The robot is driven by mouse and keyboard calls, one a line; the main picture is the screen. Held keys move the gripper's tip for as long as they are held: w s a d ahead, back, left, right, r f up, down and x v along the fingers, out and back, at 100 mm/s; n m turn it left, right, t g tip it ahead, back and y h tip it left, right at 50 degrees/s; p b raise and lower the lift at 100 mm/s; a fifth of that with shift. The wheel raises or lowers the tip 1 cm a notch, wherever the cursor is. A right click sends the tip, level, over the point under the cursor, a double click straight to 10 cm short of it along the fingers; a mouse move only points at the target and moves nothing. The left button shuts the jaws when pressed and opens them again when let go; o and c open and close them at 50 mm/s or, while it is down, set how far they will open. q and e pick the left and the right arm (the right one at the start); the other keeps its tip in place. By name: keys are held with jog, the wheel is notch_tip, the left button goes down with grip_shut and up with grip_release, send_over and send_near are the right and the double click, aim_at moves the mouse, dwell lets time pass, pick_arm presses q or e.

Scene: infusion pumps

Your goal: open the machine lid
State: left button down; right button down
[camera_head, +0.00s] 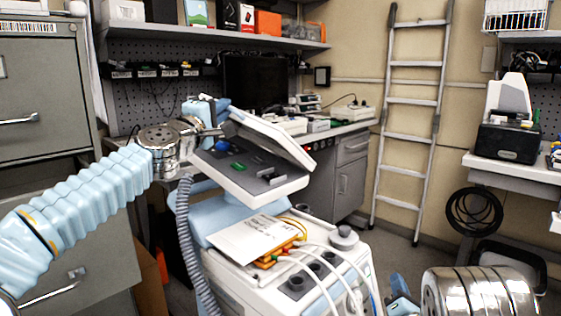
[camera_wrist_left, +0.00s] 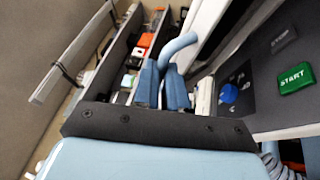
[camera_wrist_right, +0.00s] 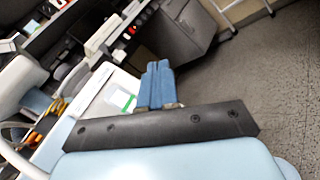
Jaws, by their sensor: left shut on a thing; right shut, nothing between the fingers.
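The machine (camera_head: 285,262) stands in the middle of the head view, with a white-framed lid (camera_head: 280,140) tilted up over its dark control panel (camera_head: 235,168). A gap shows between lid and panel on the near side. My left gripper (camera_head: 220,128) is at the lid's left edge. In the left wrist view its blue fingers (camera_wrist_left: 164,85) are shut on a light blue curved handle (camera_wrist_left: 180,43) beside the lid. The green START button (camera_wrist_left: 296,78) is at the right there. My right gripper (camera_head: 400,296) is low at the right, its fingers (camera_wrist_right: 158,84) shut and empty.
Papers (camera_head: 248,238) and orange cables (camera_head: 290,240) lie on the machine's lower top. A grey hose (camera_head: 190,235) hangs at its left. A filing cabinet (camera_head: 45,95) stands left, a ladder (camera_head: 412,100) behind right. The floor right of the machine is clear.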

jog(key=a+r+n+t+y, duration=0.3)
jog(key=a+r+n+y, duration=0.65)
jog(key=a+r, duration=0.7)
jog(key=s+a+r+m+t+h, duration=0.2)
jog(key=s+a+r+m, duration=0.1)
jog(key=a+m, duration=0.3)
jog(key=s+a+r+m+t+h, duration=0.1)
jog(key=s+a+r+m+t, duration=0.2)
jog(key=a, duration=0.5)
pick_arm(q)
jog(key=shift+s+a+r, duration=0.1)
jog(key=shift+a+r, duration=0.1)
jog(key=shift+r, duration=0.1)
pick_arm(e)
jog(key=w+d+r+g, duration=0.1)
jog(key=w+r, duration=0.7)
jog(key=r, duration=0.1)
jog(key=shift+w+r+m, duration=0.15)
jog(key=shift+r+m, duration=0.1)
jog(key=shift+m, duration=0.2)
